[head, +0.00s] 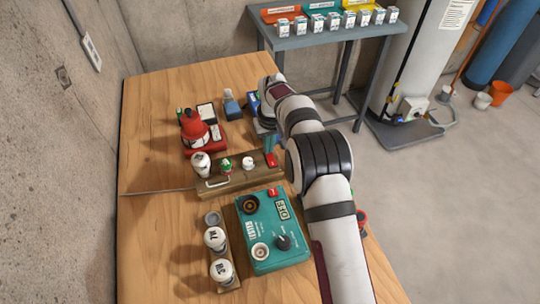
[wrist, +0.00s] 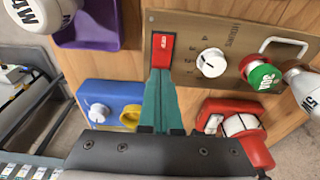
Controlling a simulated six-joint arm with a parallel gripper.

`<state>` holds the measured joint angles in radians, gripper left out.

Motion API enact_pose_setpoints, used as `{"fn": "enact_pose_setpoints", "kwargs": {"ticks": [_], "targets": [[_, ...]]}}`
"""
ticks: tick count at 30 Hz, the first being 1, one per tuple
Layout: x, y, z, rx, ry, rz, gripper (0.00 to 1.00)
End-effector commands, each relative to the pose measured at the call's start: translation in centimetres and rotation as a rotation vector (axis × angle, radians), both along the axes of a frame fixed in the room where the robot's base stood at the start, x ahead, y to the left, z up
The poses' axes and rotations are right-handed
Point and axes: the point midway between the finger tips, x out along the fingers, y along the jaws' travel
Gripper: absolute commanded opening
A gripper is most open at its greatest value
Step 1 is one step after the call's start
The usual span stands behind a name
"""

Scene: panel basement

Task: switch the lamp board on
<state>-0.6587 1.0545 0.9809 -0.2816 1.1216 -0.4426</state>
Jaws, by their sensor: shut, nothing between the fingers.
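A brown board (head: 230,184) stands on the wooden table, with a white bulb (head: 201,163), a green lamp (head: 226,165), a white dial (head: 248,162) and a red rocker switch (head: 271,160). I take it to be the lamp board. The wrist view shows its face (wrist: 233,30) with the red switch (wrist: 163,43), numbered dial (wrist: 211,62) and green lamp (wrist: 261,76). My gripper (wrist: 159,71) has its teal fingers shut and empty, tips at the switch's near edge; I cannot tell whether they touch. In the head view my gripper (head: 268,141) is partly hidden by my arm.
A teal box (head: 268,235) with a black dial and a red switch sits close in front. A red device (head: 194,126) stands behind the board. A blue box (wrist: 103,97) with two knobs and a purple object (wrist: 90,32) lie near my fingers.

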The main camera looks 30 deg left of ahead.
Motion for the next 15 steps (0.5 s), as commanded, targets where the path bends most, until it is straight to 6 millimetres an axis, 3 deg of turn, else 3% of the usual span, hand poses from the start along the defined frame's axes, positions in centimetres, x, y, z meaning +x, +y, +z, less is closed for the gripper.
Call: {"fn": "enact_pose_setpoints", "kwargs": {"ticks": [9, 15], "targets": [[0.0, 0.0, -0.4, -0.001, 0.002, -0.001, 0.0], [0.0, 0.0, 1.5, 0.001, -0.001, 0.0, 0.0]]}}
